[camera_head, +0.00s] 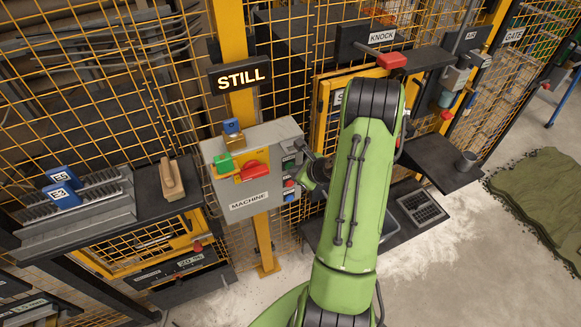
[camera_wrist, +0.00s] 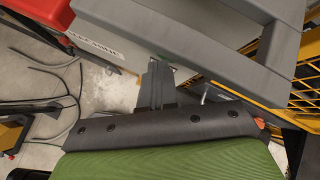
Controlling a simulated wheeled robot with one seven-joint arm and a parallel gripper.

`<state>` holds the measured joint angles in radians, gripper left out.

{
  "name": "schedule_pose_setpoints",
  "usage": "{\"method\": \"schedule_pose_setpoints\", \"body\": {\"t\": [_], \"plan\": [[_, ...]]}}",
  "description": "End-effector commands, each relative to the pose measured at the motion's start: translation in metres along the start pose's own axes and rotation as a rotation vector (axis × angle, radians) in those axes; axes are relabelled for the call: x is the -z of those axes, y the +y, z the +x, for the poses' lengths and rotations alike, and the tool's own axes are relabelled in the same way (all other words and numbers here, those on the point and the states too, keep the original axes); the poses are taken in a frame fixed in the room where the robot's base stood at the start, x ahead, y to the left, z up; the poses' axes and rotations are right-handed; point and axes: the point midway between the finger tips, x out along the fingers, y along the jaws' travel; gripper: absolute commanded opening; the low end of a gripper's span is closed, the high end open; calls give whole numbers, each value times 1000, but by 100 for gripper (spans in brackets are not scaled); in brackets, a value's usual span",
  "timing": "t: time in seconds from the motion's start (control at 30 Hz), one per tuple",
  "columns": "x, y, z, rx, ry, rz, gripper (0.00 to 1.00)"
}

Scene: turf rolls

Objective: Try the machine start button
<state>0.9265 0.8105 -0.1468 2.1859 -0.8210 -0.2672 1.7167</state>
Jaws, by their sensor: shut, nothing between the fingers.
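The grey machine box (camera_head: 216,189), labelled MACHINE, stands on a yellow post in the head view. On it are a green button (camera_head: 222,162), a red handle or button (camera_head: 252,171) on a yellow plate, and a brass-coloured block (camera_head: 234,141) with a blue top. A lit STILL sign (camera_head: 239,78) hangs above. My gripper (camera_head: 302,150) is shut and empty, at the right side of the box, right of the green button; contact cannot be told. In the wrist view, a blurred label (camera_wrist: 92,45) and a red part (camera_wrist: 95,12) show beside large grey bars.
Left of the box, a dark shelf (camera_head: 150,205) holds a wooden-handled brush (camera_head: 172,180) and blue tagged blocks (camera_head: 62,194). Yellow mesh fencing stands behind. Green turf (camera_head: 540,190) lies on open floor.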

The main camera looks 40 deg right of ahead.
Motion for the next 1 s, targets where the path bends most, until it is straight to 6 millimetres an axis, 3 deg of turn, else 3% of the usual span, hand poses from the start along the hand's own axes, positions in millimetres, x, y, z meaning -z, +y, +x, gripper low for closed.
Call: {"method": "schedule_pose_setpoints", "body": {"t": [0.77,1.0], "plan": [[8,9,-12,1,-2,-1,0],[20,18,-24,2,1,3,0]]}}
